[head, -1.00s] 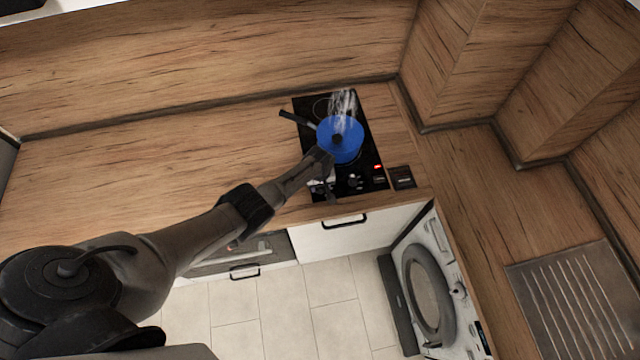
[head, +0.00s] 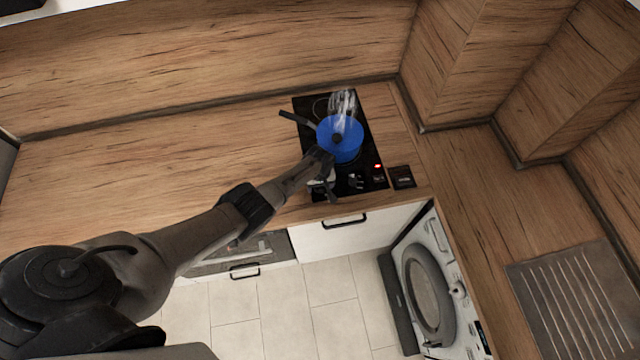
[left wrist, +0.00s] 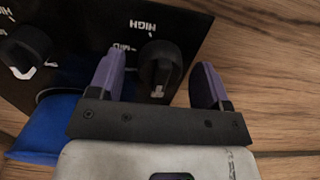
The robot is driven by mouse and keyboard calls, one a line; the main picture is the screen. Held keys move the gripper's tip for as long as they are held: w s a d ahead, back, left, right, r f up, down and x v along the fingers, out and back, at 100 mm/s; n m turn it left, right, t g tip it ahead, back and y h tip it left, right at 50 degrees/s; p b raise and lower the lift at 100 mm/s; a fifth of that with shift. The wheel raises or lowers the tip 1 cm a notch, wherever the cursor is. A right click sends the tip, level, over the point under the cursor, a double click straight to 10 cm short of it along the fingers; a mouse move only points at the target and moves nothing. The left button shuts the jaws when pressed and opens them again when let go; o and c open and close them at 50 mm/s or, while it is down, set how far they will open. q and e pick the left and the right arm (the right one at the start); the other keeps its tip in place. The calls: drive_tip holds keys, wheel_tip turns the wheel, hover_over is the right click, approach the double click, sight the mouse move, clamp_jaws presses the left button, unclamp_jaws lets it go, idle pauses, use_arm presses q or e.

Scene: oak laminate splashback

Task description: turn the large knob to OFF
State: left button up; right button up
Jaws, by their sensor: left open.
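The black cooktop (head: 372,150) has dark knobs along its front edge. In the left wrist view one black knob (left wrist: 160,68) stands between the two purple fingertips of my left gripper (left wrist: 158,82). The fingers are apart, with visible gaps on both sides of the knob. A second black knob (left wrist: 28,48) with a white mark is further left. HIGH and MID labels are readable upside down; no OFF label is readable. I cannot tell which knob is larger. In the head view my left gripper (head: 326,184) is over the cooktop's front left part and hides what is beneath it.
A blue pot (head: 348,146) with a dark handle stands on the cooktop, steam rising, close beside my left wrist. A small black panel (head: 402,177) lies right of the cooktop. The wooden counter (head: 170,160) to the left is clear. A drawer front (head: 345,232) is below.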

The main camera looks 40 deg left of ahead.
use_arm(q)
wheel_tip(320, 180, up, 6)
drive_tip(key=p, duration=0.3)
wheel_tip(320, 180, up, 8)
drive_tip(key=shift+p, duration=0.45)
drive_tip(key=shift+f, duration=0.1)
idle(0.3)
